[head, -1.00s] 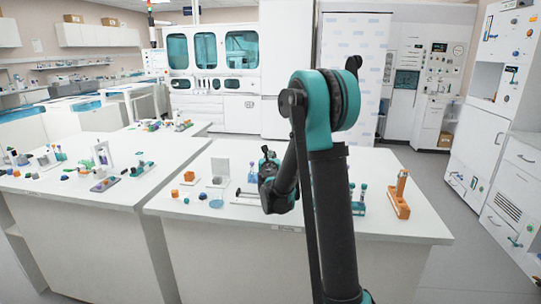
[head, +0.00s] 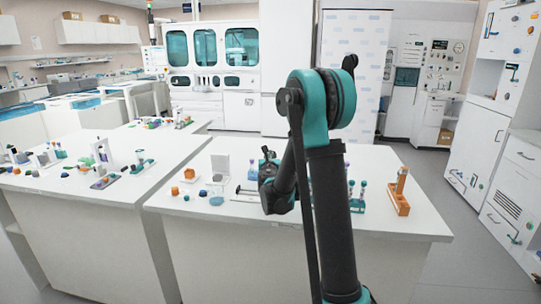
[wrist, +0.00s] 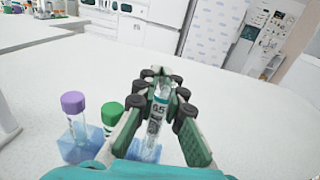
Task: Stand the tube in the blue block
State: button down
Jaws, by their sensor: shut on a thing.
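My gripper (wrist: 160,78) is shut on a clear tube (wrist: 155,122) with a printed label, seen between the green finger pads in the wrist view. The tube's lower end is close to pale blue, see-through material, and I cannot tell whether it is inside it. A blue block (wrist: 76,151) at the lower left holds a purple-capped tube (wrist: 74,112). A green-capped tube (wrist: 112,114) stands beside it, partly hidden by the left finger. In the head view, my gripper (head: 267,172) is over the near bench, and the held tube cannot be made out.
The white bench (head: 300,243) has an orange rack (head: 399,192) on its right and teal-capped tubes (head: 357,196) beside my arm. An orange cube (head: 189,173) and small coloured pieces lie at its left. In the wrist view, the bench top beyond my gripper is clear.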

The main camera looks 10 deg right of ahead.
jog(key=shift+f, duration=0.65)
jog(key=c, duration=1.5)
grip_release()
jog(key=shift+c, duration=0.2)
jog(key=s, duration=0.4)
jog(key=s+a, duration=0.1)
jog(key=s, duration=0.3)
jog(key=s+a, duration=0.1)
jog(key=s, duration=0.2)
jog(key=shift+s, duration=0.4)
